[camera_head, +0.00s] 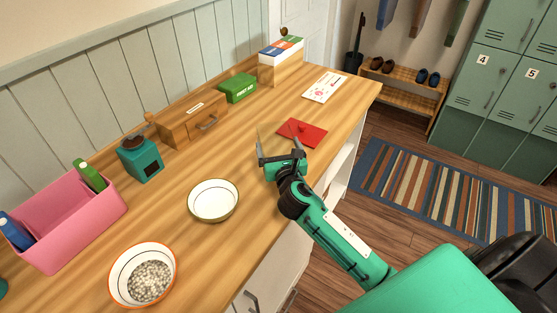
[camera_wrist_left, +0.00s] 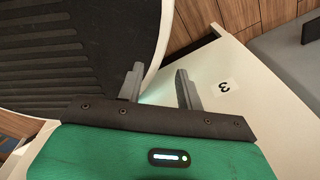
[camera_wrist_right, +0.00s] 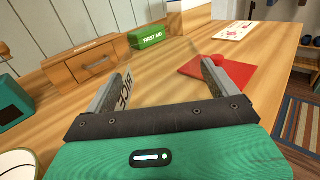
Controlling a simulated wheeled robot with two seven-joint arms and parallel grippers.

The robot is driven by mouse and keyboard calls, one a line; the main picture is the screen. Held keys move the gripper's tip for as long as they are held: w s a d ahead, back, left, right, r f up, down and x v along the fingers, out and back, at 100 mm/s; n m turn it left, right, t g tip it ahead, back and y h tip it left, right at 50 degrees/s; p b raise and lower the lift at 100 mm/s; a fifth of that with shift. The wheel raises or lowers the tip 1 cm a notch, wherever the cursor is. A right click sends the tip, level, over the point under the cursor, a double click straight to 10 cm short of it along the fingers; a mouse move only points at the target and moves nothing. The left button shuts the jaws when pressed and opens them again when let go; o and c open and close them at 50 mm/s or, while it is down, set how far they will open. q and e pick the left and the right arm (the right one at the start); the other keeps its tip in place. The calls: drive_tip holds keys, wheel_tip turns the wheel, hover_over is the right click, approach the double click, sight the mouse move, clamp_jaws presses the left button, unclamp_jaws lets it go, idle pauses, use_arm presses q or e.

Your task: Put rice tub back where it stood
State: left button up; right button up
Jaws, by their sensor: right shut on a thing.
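My right gripper (camera_head: 280,155) is shut on the rice tub (camera_head: 270,138), a clear see-through container that looks empty. In the right wrist view the tub (camera_wrist_right: 125,92) shows its RICE lettering beside the left finger; the right gripper's fingers (camera_wrist_right: 165,78) stand wide around it. Its outline is faint, and I cannot tell whether its base touches the counter. A white bowl with an orange rim (camera_head: 115,285) holds pale grains at the lower left. My left gripper (camera_wrist_left: 160,88) is open and empty in the left wrist view, away from the counter.
Bare wood lies left of the tub.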

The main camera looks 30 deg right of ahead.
drive_tip(key=shift+f+b, duration=0.35)
drive_tip(key=shift+f, duration=1.95)
drive_tip(key=shift+f, duration=0.2)
drive_tip(key=o, duration=1.4)
drive_tip(key=shift+r, duration=0.25)
drive_tip(key=b+v, duration=0.1)
drive_tip(key=v, duration=0.9)
drive_tip(key=shift+s+b, duration=0.35)
drive_tip(key=shift+s+a, duration=0.25)
drive_tip(key=shift+s, duration=0.4)
